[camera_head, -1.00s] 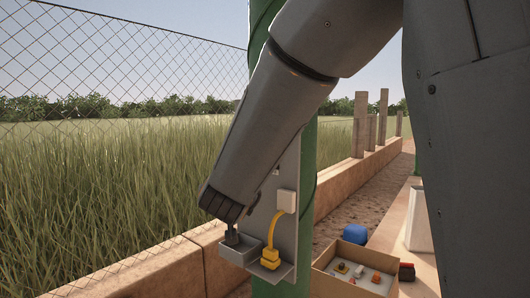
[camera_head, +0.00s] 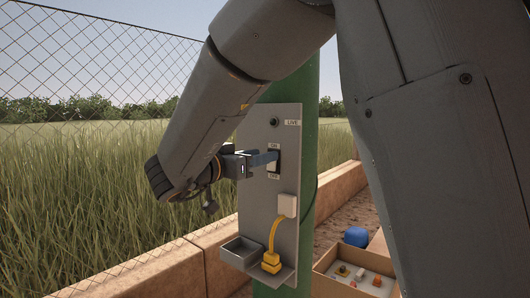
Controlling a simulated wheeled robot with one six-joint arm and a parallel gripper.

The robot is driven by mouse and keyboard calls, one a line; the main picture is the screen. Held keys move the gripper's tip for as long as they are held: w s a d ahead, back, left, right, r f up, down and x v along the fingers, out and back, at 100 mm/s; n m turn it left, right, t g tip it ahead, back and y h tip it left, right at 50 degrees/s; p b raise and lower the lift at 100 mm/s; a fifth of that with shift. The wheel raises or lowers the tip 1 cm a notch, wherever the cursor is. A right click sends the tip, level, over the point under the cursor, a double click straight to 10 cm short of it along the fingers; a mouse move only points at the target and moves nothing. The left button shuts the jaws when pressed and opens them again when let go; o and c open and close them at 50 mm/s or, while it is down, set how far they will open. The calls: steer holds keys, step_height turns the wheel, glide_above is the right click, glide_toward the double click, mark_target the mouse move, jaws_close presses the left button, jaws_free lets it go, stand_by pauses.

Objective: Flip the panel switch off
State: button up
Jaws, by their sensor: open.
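A grey panel (camera_head: 288,118) is fixed to a green post. The panel switch (camera_head: 274,161) sits in its upper middle, with small labels above and below it. My gripper (camera_head: 264,159) is open, and its fingers reach in from the left at the switch. The fingers partly cover the switch, so I cannot tell whether they touch it or which way it is set. A small round lamp (camera_head: 274,122) beside the LIVE label looks dark.
Lower on the panel are a white socket box (camera_head: 287,205), a yellow cable with a yellow plug (camera_head: 271,263) and an empty grey tray (camera_head: 238,246). A cardboard box (camera_head: 335,284) of small parts and a blue object (camera_head: 356,237) are at right. A low wall and wire fence run behind.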

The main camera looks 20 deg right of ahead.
steer(key=shift+x, duration=1.3)
jaws_close()
steer(key=h+b, duration=0.1)
steer(key=t+h+b, duration=0.1)
steer(key=f+t, duration=0.1)
steer(key=shift+s+a+f+h+b, duration=0.1)
steer(key=shift+s+a+h+b, duration=0.15)
steer(key=shift+h+b, duration=0.15)
jaws_free()
steer(key=shift+a, duration=0.1)
